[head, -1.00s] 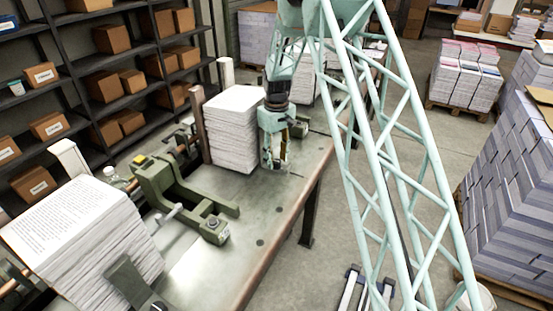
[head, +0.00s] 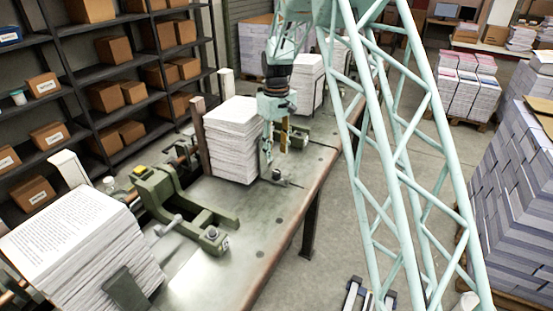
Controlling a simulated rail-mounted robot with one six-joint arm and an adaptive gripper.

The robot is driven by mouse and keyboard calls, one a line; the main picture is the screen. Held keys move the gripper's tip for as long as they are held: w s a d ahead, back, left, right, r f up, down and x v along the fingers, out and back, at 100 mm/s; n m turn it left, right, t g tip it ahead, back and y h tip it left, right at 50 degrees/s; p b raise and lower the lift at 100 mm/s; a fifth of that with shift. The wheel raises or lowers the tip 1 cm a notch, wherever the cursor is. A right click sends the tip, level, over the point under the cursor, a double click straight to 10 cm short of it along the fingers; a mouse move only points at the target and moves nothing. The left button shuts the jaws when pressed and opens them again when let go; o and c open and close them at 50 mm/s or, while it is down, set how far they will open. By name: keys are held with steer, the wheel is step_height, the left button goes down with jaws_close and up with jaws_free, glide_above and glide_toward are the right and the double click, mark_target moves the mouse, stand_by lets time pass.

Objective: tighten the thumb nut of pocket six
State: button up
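My gripper (head: 276,156) points down over the table beside the right face of a paper stack (head: 232,150). Its two fingers look spread, with nothing visible between them. A small dark fixture (head: 277,181) lies on the table just below the fingertips; whether they touch it I cannot tell. No thumb nut can be made out at this size, and no pocket number is readable. A green clamp-like fixture (head: 165,192) with a yellow top and a small grey knob (head: 211,233) at its front stands nearer.
The table (head: 225,275) has a clear strip along its right edge. A printed paper stack (head: 70,240) stands at the near left, and another stack (head: 308,80) stands beyond my gripper. Shelves with boxes (head: 105,97) line the left; pallets of paper (head: 520,180) stand at the right.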

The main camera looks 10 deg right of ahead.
steer(key=shift+r, duration=1.2)
steer(key=s+r+m+t+b, duration=0.1)
steer(key=s+r+b, duration=0.2)
steer(key=s+r, duration=0.9)
steer(key=s+r+m+t+b, duration=0.1)
steer(key=s+r+b, duration=0.1)
steer(key=s+r, duration=1)
steer(key=s+f+m+t+b, duration=0.1)
steer(key=s+f+b, duration=0.2)
steer(key=s, duration=1.5)
steer(key=s+f+m+t+b, duration=0.1)
steer(key=s+f+m+b, duration=0.1)
steer(key=s, duration=1.6)
steer(key=shift+s+f+b, duration=0.35)
steer(key=shift+f+b, duration=0.1)
steer(key=shift+f, duration=0.35)
